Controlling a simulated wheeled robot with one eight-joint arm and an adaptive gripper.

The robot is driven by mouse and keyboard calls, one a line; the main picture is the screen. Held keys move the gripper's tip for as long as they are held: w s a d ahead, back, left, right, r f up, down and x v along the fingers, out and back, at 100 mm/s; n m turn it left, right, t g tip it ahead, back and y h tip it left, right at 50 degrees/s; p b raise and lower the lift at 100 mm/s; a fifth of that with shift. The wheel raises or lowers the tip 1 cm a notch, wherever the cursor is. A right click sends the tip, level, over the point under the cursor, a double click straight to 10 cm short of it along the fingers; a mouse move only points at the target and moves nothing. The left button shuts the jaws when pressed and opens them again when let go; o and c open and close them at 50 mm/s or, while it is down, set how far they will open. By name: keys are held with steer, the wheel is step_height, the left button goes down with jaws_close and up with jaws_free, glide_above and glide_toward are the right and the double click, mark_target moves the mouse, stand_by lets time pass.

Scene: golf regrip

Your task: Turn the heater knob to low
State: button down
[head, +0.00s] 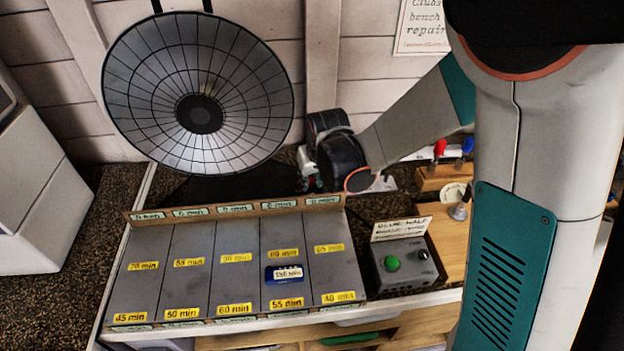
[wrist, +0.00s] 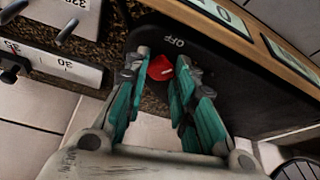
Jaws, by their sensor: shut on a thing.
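The heater knob (wrist: 160,68) is small and red with a white mark, on a black base (wrist: 222,80) in the wrist view. The word OFF is printed beside it; no "low" mark is readable. My gripper (wrist: 163,62) has its teal fingers on both sides of the knob and is shut on it. The fingers partly cover the knob, so where its mark points is hard to tell. In the head view the round heater dish (head: 245,110) stands at the back, and the knob is hidden there near my wrist.
A sectioned tray (head: 190,250) with yellow minute labels and a blue block (head: 284,275) lies in front of the heater. A grey box (head: 405,265) with a green button stands right of it. In the wrist view a white scale strip (wrist: 50,65) lies left of my fingers.

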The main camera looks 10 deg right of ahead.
steer(key=m+h, duration=0.1)
steer(key=m, duration=0.1)
steer(key=m+h+b, duration=0.1)
steer(key=m, duration=0.2)
steer(key=shift+a, duration=0.2)
steer(key=shift+m, duration=0.3)
steer(key=c, duration=1.3)
jaws_free()
steer(key=shift+c, duration=0.2)
steer(key=shift+r, duration=0.1)
steer(key=v, duration=0.7)
steer(key=shift+r, duration=0.15)
